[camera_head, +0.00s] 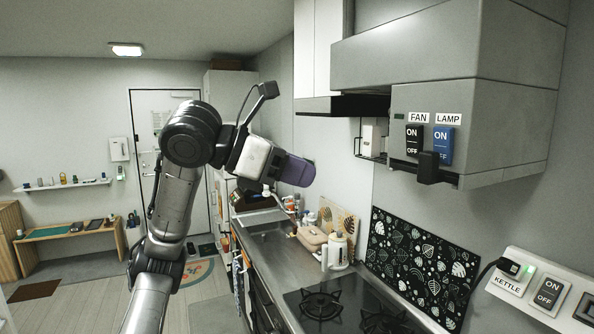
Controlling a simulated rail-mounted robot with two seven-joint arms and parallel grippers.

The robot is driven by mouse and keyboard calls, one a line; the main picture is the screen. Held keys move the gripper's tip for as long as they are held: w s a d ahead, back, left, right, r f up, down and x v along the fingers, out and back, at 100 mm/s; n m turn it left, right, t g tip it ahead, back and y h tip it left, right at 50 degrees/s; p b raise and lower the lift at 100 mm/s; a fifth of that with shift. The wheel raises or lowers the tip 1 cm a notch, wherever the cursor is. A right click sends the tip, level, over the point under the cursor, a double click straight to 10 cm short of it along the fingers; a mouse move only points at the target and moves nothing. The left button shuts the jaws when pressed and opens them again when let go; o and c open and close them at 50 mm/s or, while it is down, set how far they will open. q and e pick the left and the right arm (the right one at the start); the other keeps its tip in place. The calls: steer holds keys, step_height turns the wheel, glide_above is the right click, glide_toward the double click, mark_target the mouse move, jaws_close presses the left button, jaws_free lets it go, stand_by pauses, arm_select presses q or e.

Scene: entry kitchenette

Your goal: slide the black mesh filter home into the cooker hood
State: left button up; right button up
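The grey cooker hood (470,115) hangs at the upper right, with a black FAN switch (414,140) and a blue LAMP switch (443,146) on its front. A dark flat slab (340,106) juts out at the hood's left side; I cannot tell whether it is the mesh filter. No mesh is clearly visible. A small black block (428,167) sits at the hood's lower front edge. My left gripper (285,172) is raised left of the hood, apart from it. A purple-grey rounded part shows at its end; its fingers are unclear. My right gripper is out of view.
Below the hood are a stove (325,303) and a black leaf-patterned panel (420,262). A white kettle (337,252) and a pinkish box (312,238) stand on the counter. A wire rack (371,143) hangs left of the switches. A KETTLE switch panel (548,290) is at lower right.

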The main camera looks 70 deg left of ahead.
arm_select(q)
steer(key=p+v, duration=0.1)
steer(key=v, duration=1.2)
steer(key=shift+s+r, duration=0.2)
steer(key=shift+s, duration=0.1)
steer(key=shift+c, duration=0.3)
